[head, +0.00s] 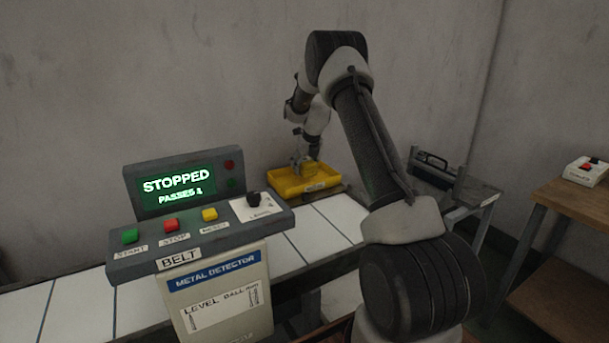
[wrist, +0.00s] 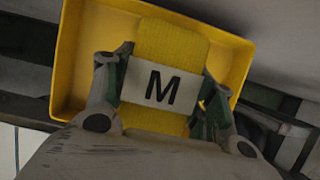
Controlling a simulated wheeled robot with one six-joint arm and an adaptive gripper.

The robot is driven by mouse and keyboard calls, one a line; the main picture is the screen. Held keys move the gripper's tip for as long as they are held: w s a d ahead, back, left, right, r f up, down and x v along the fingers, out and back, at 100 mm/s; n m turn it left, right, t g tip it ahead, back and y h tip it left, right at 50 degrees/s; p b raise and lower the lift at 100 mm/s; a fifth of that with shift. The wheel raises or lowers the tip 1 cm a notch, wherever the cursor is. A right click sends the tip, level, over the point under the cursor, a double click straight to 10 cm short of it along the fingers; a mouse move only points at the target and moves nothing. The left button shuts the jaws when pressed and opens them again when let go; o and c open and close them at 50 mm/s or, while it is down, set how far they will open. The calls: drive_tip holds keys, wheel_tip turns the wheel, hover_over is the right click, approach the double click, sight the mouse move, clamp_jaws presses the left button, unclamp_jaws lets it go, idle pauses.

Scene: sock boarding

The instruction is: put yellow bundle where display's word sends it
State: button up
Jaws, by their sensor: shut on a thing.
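In the wrist view my gripper (wrist: 163,90) is shut on the yellow bundle (wrist: 172,42), one finger on each side of its white band marked "M". The bundle is over or in a yellow tray (wrist: 78,60); I cannot tell if it touches the tray floor. In the head view my gripper (head: 303,162) is low at the yellow tray (head: 290,188), which sits at the far end of the belt. The bundle is hard to make out there. The display (head: 177,189) reads "STOPPED" and "PASSED 1" in lit letters.
The belt panel (head: 130,262) has green, red and yellow buttons and a black knob (head: 254,199). Below it is a box labelled "METAL DETECTOR" (head: 215,258). The white-slatted belt (head: 75,300) runs behind. A side table (head: 577,196) at the right holds a small box with a red button (head: 588,170).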

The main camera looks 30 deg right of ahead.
drive_tip(key=shift+f, duration=1.85)
drive_tip(key=o, duration=1.2)
drive_tip(key=shift+f, duration=0.15)
drive_tip(key=shift+c, duration=0.2)
